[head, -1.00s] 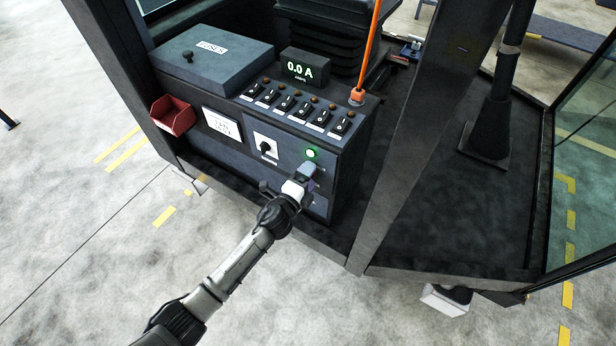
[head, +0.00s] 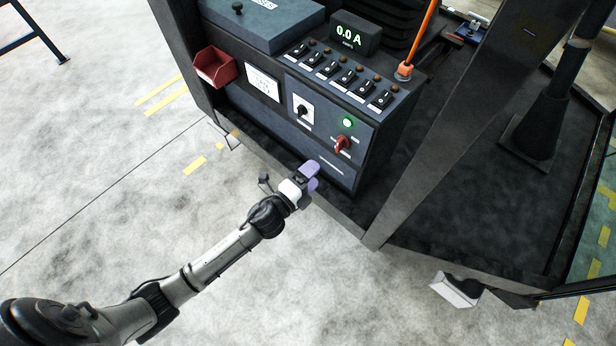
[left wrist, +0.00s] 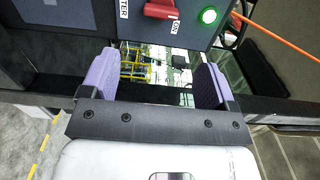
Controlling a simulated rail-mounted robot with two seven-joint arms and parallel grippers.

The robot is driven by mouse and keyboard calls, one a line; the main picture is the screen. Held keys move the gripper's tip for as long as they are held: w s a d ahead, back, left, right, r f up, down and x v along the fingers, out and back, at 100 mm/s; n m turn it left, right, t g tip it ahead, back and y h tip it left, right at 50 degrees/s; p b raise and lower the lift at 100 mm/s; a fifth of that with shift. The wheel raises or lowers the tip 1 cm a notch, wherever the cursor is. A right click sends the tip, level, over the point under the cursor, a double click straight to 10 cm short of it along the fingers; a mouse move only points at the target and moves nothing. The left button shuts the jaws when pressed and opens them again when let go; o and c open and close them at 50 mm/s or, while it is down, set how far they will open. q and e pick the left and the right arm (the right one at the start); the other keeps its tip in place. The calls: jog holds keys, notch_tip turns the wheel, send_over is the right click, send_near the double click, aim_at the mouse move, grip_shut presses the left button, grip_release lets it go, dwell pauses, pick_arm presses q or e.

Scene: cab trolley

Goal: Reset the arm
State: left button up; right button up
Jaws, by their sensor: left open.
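My left gripper (head: 312,176) reaches in from the lower left in the head view. It is open and empty, below and apart from the front of the dark control console (head: 330,168). In the left wrist view its two purple fingers (left wrist: 152,78) stand wide apart with nothing between them. A red rotary switch (head: 343,143) on the console front is uncovered, and it also shows above the fingers in the left wrist view (left wrist: 160,9). A lit green lamp (head: 347,122) is just above it. My right gripper is not in view.
The console carries a row of rocker switches (head: 340,74), a black knob on a white plate (head: 303,110), a display reading 0.0 A (head: 350,33) and a red bin (head: 215,67). A dark cab post (head: 440,130) rises to the right. The floor at the lower left is clear.

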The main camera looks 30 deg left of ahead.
pick_arm(q)
jog(key=shift+s+a, duration=0.1)
jog(key=shift+s, duration=0.4)
dwell(0.3)
